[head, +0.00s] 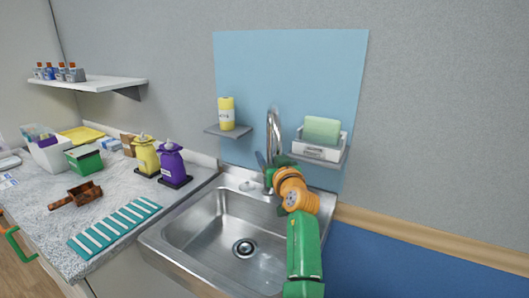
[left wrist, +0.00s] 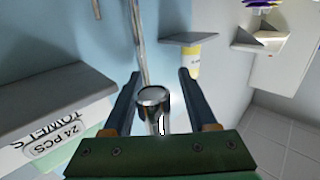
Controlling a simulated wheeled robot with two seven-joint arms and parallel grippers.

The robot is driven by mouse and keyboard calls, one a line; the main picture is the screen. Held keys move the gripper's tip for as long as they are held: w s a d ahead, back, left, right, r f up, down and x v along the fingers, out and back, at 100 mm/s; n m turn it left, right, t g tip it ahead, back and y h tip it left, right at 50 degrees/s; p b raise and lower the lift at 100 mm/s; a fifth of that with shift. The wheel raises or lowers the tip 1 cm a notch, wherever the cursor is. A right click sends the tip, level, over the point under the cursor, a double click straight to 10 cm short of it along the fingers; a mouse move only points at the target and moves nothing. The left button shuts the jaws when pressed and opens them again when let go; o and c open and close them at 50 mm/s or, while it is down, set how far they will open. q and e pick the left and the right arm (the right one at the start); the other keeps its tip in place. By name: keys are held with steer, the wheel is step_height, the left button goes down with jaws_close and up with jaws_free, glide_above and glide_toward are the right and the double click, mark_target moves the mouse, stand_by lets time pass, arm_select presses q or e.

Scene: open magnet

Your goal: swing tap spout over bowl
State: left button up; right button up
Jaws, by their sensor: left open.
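The chrome tap (head: 274,115) stands at the back of the steel sink, its tall spout arched and seen nearly edge-on against the blue panel. The sink bowl (head: 205,235) is empty, with a round drain in its floor. My left gripper (head: 264,165) is at the tap, below the top of the arch; my orange wrist hides part of it. In the left wrist view its two dark fingers are open (left wrist: 160,95), with a chrome cylinder of the tap (left wrist: 152,97) showing between them. I cannot tell whether they touch it. My right gripper is not in view.
A small shelf (head: 228,131) with a yellow bottle (head: 226,113) is left. Purple (head: 171,163) and yellow (head: 145,155) dispensers stand on the left counter.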

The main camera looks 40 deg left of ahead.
arm_select(q)
steer(key=d, duration=0.1)
steer(key=d+r, duration=0.1)
steer(key=shift+s+d+r, duration=0.25)
steer(key=shift+s+d, duration=0.05)
steer(key=shift+s, duration=0.1)
steer(key=c, duration=0.3)
steer(key=shift+s+d+r, duration=0.1)
steer(key=c, duration=0.3)
jaws_close()
steer(key=shift+a, duration=0.2)
